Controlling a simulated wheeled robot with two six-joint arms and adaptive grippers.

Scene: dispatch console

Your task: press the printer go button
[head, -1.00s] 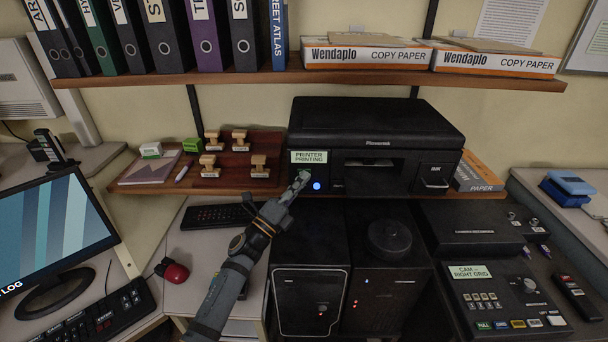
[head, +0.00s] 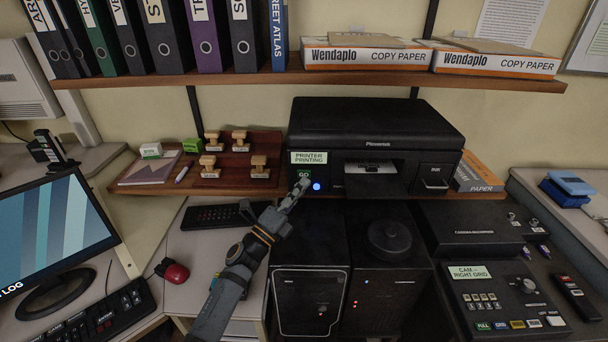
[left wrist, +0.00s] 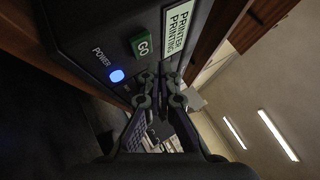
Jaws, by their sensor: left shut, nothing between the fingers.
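The black printer (head: 376,125) stands on the lower wooden shelf. Its label (head: 308,158) reads "PRINTER PRINTING". The green GO button (head: 304,174) is on its front left below the label, and it shows in the left wrist view (left wrist: 141,46) too. A blue-lit power button (head: 317,187) is beside it; it also shows in the left wrist view (left wrist: 117,76). My left gripper (head: 302,184) is shut and empty, just below the GO button and apart from it. Its fingertips show in the left wrist view (left wrist: 160,82). A pale sheet (head: 371,167) shows in the printer's output slot. My right gripper is not in view.
Rubber stamps (head: 239,141) stand on the shelf left of the printer. A paper box (head: 478,172) is at its right. Two black computer towers (head: 310,295) stand below. A binder shelf (head: 300,76) hangs above.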

